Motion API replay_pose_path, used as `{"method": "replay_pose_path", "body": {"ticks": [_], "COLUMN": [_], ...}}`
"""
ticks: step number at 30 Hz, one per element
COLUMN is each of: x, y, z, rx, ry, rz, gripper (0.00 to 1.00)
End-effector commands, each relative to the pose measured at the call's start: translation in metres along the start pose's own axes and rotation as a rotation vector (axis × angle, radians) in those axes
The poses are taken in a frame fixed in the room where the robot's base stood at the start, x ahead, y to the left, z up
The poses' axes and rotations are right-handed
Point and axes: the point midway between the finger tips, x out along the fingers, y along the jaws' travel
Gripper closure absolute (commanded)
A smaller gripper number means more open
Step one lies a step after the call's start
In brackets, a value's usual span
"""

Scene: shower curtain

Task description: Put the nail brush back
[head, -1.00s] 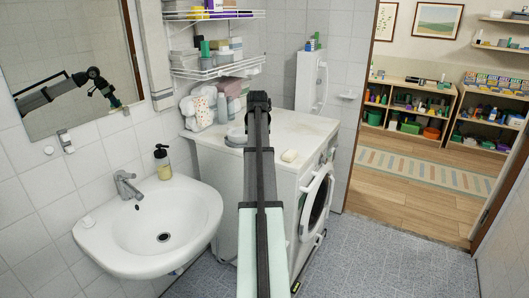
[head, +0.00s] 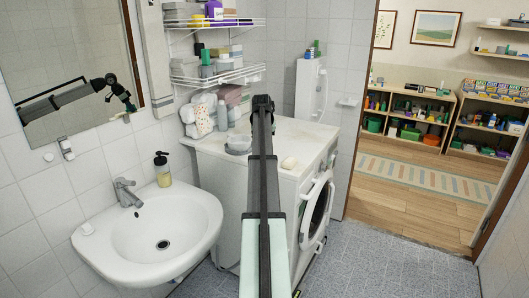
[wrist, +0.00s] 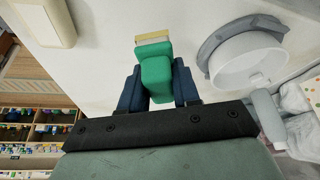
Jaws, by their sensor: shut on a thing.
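The nail brush (wrist: 155,72) shows in the wrist view as a green block with a pale bristle end pointing away from my wrist. My gripper (wrist: 158,88) is shut on it, one dark blue finger on each side. The brush is over the white top of the washing machine (head: 305,136); its height above the top is hard to judge. In the head view my arm hides the gripper and the brush. The arm also shows in the mirror at the left.
A white bowl (wrist: 248,62) with a grey dish around its base stands right of the brush in the wrist view. A beige soap bar (head: 289,163) lies on the machine top. Bottles, folded towels, a wire shelf (head: 215,75) and the sink (head: 160,232) are to the left.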

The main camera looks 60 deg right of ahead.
Motion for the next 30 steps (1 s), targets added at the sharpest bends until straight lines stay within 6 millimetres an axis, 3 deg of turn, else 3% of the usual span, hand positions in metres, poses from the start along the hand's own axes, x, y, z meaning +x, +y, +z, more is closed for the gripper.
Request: {"method": "replay_pose_path", "body": {"ticks": [15,27,28,30], "x": [0.044,0.048,0.047,0.047], "y": [0.000,0.000,0.000,0.000], "z": [0.019,0.020,0.019,0.019], "rx": [0.000,0.000,0.000,0.000], "ry": [0.000,0.001,0.001,0.001], "rz": [0.000,-0.001,-0.001,-0.001], "gripper": [1.00,1.00,0.66,0.59]}}
